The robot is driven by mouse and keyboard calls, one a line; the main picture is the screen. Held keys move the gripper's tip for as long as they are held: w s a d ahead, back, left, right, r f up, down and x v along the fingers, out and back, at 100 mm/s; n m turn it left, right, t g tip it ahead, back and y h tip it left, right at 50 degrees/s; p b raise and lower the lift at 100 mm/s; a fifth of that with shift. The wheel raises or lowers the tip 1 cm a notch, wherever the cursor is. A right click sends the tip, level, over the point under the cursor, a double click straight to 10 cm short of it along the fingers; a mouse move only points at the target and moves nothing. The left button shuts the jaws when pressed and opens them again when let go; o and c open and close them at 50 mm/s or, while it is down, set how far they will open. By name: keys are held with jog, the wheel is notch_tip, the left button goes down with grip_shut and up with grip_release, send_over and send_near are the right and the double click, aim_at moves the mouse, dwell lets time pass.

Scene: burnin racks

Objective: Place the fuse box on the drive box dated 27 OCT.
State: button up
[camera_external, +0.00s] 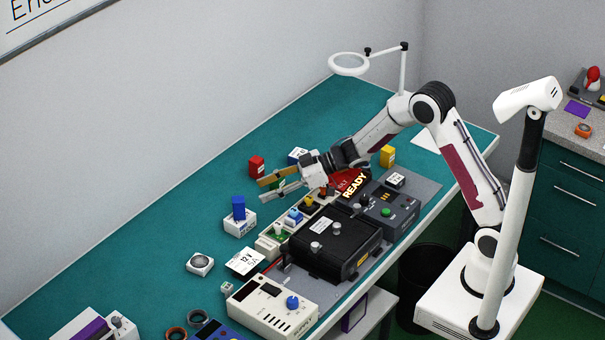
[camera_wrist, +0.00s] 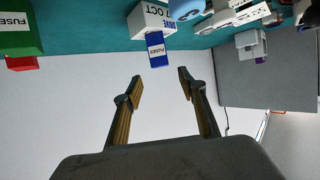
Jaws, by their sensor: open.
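A blue fuse box (camera_wrist: 156,50) stands on a white drive box (camera_wrist: 150,20) in the wrist view, which looks upside down. The drive box's label reads DRIVE and "7 OCT"; any digit before the 7 is not visible. In the external view, the blue box (camera_external: 239,207) stands upright on the white box (camera_external: 240,224) near the table's middle. My gripper (camera_external: 262,191) is open and empty, above and behind them. In the wrist view its fingers (camera_wrist: 160,76) are spread apart, clear of the blue box.
A green FUSES box (camera_wrist: 18,32) and a red box (camera_external: 257,166) are near my gripper. Another white and blue box (camera_external: 297,156) stands behind it. A black device (camera_external: 335,243) and a beige power supply (camera_external: 272,308) fill the front.

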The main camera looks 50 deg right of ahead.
jog(key=shift+v, duration=2.45)
jog(key=s+d+r+m+t+h, duration=0.4)
jog(key=d+r+h, duration=0.4)
jog(key=d+r, duration=0.4)
jog(key=s+d+r+m+g+h, duration=0.1)
jog(key=s+d+m+g+h, duration=0.15)
jog(key=s, duration=0.35)
jog(key=s+d+r+m+g+h, duration=0.1)
jog(key=s+d, duration=0.2)
jog(key=s, duration=0.3)
jog(key=s+a+f+g+y, duration=0.1)
jog(key=s+a+f+g, duration=0.1)
jog(key=s, duration=0.9)
jog(key=s+a+f+m+g+y, duration=0.1)
jog(key=s+a+f+g, duration=0.1)
jog(key=s, duration=1)
jog(key=shift+s+f, duration=0.35)
jog(key=shift+f, duration=0.15)
